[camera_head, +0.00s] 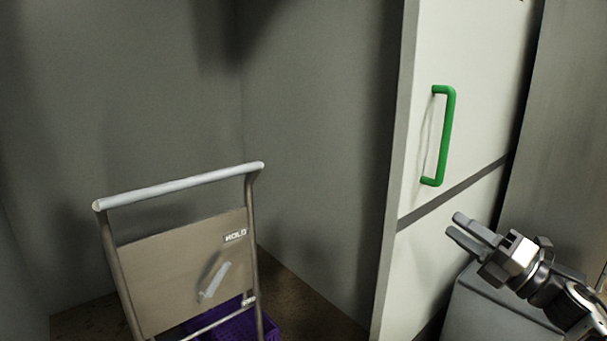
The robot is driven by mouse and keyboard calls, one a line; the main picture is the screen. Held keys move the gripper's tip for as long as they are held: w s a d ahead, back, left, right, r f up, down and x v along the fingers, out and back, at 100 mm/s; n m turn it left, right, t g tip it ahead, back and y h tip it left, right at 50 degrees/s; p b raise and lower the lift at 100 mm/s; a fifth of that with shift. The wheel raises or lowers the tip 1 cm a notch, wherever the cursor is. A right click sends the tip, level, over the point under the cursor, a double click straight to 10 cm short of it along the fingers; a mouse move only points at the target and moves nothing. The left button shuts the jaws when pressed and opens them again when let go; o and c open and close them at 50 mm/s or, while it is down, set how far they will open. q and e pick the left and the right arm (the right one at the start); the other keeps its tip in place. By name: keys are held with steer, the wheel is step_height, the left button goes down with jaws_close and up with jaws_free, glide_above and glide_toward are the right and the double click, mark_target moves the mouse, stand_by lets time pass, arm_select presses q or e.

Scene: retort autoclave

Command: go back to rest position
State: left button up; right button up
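My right gripper (464,229) is at the lower right in the head view. Its two fingers point to the upper left with a gap between them, and nothing is between them. It is in front of the lower part of a white door panel, below and to the right of a green handle (447,136), and apart from it. My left gripper is not in the picture.
A cart with a grey push bar (180,186) and a beige panel (190,270) stands at the lower left. A purple crate (240,326) shows behind its panel. Grey walls close the corner behind. A grey box (482,312) is below my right gripper.

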steer(key=s+a+f+m+t+h+p, duration=0.1)
steer(key=s+a+f+m+h, duration=0.2)
steer(key=f+m, duration=0.3)
steer(key=s+a+f+m+t+h, duration=0.1)
steer(key=s+a+f+m+h, duration=0.15)
steer(key=a+f+m, duration=0.35)
arm_select(q)
steer(key=p, duration=0.1)
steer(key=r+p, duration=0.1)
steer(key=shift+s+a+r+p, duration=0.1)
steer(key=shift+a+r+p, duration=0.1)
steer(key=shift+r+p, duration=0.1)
arm_select(e)
steer(key=s+a+f+m+g+h, duration=0.2)
steer(key=s+f+m, duration=0.4)
steer(key=s+m, duration=0.3)
steer(key=s+a+f+m+g+h, duration=0.3)
steer(key=s+a+f+m+g, duration=0.2)
steer(key=s+m, duration=0.3)
steer(key=s+f, duration=0.1)
steer(key=s, duration=0.2)
steer(key=shift+s+a+f+m+g, duration=0.25)
steer(key=shift+s+a+m+g, duration=0.05)
steer(key=shift+m+g, duration=0.1)
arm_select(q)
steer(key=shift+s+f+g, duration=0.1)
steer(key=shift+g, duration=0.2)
